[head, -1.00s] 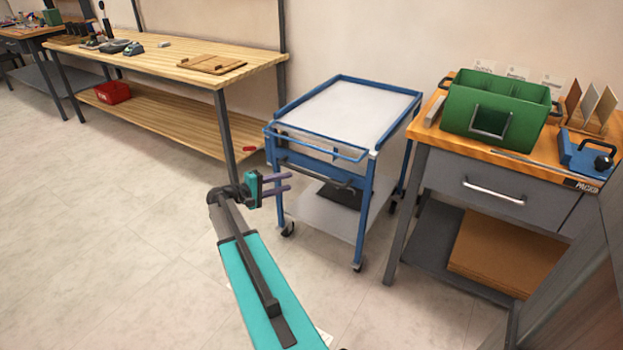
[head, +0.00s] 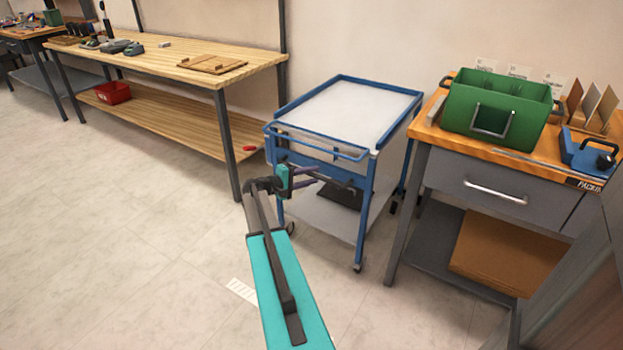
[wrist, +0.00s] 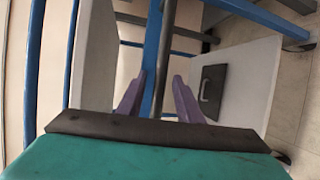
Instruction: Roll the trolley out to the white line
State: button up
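The trolley (head: 352,112) has a blue frame, a pale grey top tray and a lower shelf. It stands on castors between two benches. A dark handle bar (head: 345,183) runs across its front below the tray. My gripper (head: 314,174) is at the front of the trolley, close to this bar. In the wrist view my gripper (wrist: 158,92) has its two purple fingers apart, with the dark bar (wrist: 168,62) and a blue frame bar (wrist: 154,45) seen between them. I cannot tell whether the fingers reach around the dark bar. A white striped mark (head: 242,291) lies on the floor, partly hidden by my arm.
A wooden bench (head: 150,58) with a red bin (head: 112,92) below stands left. A grey drawer bench (head: 480,190) with a green caddy (head: 495,105) stands close on the trolley's right. A black case (wrist: 212,92) lies on the lower shelf. The floor in front is clear.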

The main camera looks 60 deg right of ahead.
jog(key=shift+s+d+f, duration=0.15)
jog(key=shift+s+d, duration=0.05)
jog(key=shift+d, duration=0.35)
jog(key=shift+c, duration=0.4)
grip_shut()
